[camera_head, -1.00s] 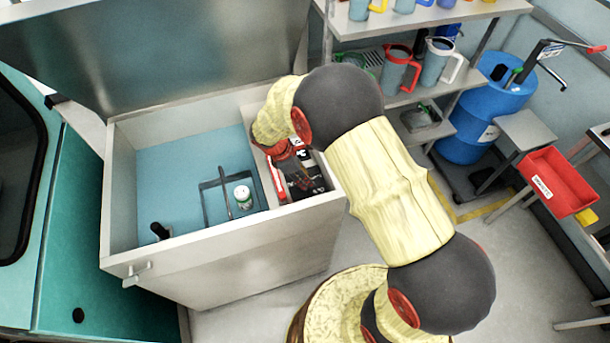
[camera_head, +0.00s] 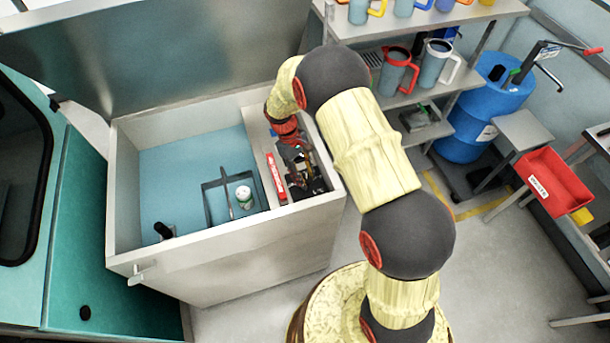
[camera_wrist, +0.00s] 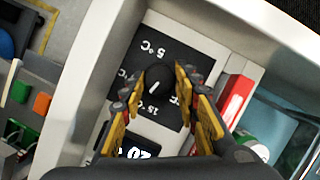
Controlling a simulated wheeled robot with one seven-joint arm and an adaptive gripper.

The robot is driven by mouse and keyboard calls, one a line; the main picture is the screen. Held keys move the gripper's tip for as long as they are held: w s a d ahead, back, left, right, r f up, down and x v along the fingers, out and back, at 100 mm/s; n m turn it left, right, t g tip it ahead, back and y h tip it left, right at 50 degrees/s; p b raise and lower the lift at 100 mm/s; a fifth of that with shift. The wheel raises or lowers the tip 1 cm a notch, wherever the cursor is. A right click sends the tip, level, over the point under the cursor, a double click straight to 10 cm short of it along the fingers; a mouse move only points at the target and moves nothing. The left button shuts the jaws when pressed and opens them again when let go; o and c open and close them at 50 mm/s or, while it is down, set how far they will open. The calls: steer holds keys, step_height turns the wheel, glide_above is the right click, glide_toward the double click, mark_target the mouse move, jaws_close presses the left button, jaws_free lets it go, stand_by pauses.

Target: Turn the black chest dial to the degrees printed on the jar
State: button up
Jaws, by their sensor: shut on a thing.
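The black dial (camera_wrist: 157,82) sits on a black panel (camera_wrist: 146,50) printed with "5 °C", "15 °C" and another, partly hidden marking. The dial has a white pointer line. In the wrist view my gripper (camera_wrist: 160,78) has one finger on each side of the dial, shut on it. In the head view my gripper (camera_head: 298,153) reaches down into the right compartment of the open chest (camera_head: 215,235), where the arm hides the dial. The jar (camera_head: 244,196), white with a green band, stands in the chest's blue compartment; its print is too small to read.
A display (camera_wrist: 140,150) reading "20" lies beside the panel. A red and white strip (camera_head: 276,178) lies by the divider. The chest's raised lid (camera_head: 160,50) stands behind. Shelves with jugs (camera_head: 398,70) and a blue drum (camera_head: 490,110) are to the right.

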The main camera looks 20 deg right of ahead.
steer(key=m+y, duration=0.1)
steer(key=m, duration=0.2)
steer(key=m+y+p, duration=0.1)
steer(key=m, duration=0.2)
steer(key=shift+w+d+y, duration=0.1)
steer(key=shift+d+y, duration=0.1)
steer(key=shift+y, duration=0.1)
steer(key=m+y, duration=0.1)
steer(key=m, duration=0.2)
steer(key=m+y+p, duration=0.1)
steer(key=m, duration=0.2)
steer(key=shift+d+r+m, duration=0.1)
steer(key=shift+d+m, duration=0.05)
steer(key=shift+m, duration=0.25)
steer(key=m, duration=0.2)
steer(key=m+t+y, duration=0.1)
steer(key=m, duration=0.1)
steer(key=m+t+p, duration=0.1)
steer(key=m, duration=0.1)
steer(key=shift+s+d+y, duration=0.15)
steer(key=shift+s+y, duration=0.1)
steer(key=shift+y, duration=0.05)
steer(key=m+t, duration=0.1)
steer(key=m, duration=0.2)
steer(key=m+t, duration=0.1)
steer(key=m, duration=0.2)
steer(key=shift+s+t, duration=0.15)
steer(key=shift+t, duration=0.15)
steer(key=o, duration=1.1)
steer(key=shift+o, duration=0.2)
